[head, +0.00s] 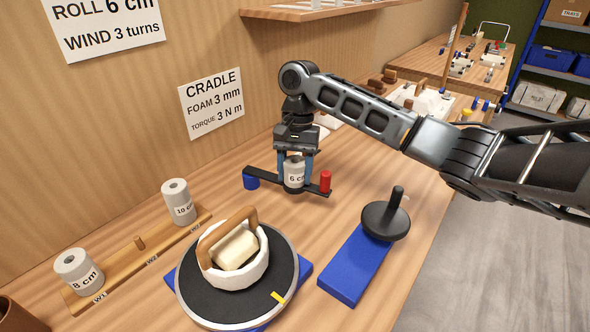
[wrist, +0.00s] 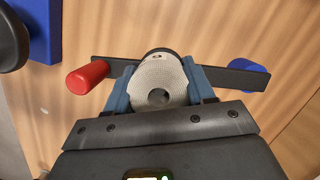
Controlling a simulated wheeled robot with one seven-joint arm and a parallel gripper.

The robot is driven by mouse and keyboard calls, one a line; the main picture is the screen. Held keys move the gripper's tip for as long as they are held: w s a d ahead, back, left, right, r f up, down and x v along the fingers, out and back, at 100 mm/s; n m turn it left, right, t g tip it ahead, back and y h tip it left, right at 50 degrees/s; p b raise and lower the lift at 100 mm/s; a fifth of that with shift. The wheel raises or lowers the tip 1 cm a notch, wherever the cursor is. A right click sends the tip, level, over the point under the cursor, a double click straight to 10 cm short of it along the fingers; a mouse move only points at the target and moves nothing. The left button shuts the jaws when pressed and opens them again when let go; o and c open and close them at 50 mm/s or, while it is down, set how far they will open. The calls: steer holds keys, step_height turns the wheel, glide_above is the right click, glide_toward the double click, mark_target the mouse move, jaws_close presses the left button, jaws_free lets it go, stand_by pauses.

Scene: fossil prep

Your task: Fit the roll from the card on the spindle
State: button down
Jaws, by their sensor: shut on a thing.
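The card (head: 105,24) on the wall reads "ROLL 6 cm, WIND 3 turns". My gripper (head: 294,172) is shut on the white roll marked 6 cm (head: 294,174), which is upright between the fingers. In the wrist view, the roll's end and central hole (wrist: 160,94) show between the fingers (wrist: 158,92). The spindle (head: 396,200) is a bare black post on a round black disc, on a blue base (head: 352,268), right of and nearer than my gripper. Part of its disc shows at the wrist view's left edge (wrist: 10,40).
A black bar (head: 268,175) with blue and red ends passes by the held roll; contact is unclear. Rolls marked 8 cm (head: 78,270) and 10 cm (head: 178,203) stand on a wooden rack (head: 120,262) with one bare peg. A turntable (head: 205,308) holds a wrapped block in front.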

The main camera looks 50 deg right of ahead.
mark_target(294, 164)
steer(key=shift+c, duration=1.6)
jaws_free()
steer(key=shift+s+a+r+v, duration=0.15)
steer(key=shift+a+v, duration=0.1)
steer(key=shift+v, duration=0.9)
steer(key=shift+s+a+v, duration=0.1)
steer(key=shift+a+v, duration=0.1)
steer(key=shift+v, duration=0.9)
steer(key=shift+s+a+r+v, duration=0.15)
steer(key=shift+a+v, duration=0.1)
steer(key=shift+v, duration=0.9)
steer(key=shift+f, duration=0.1)
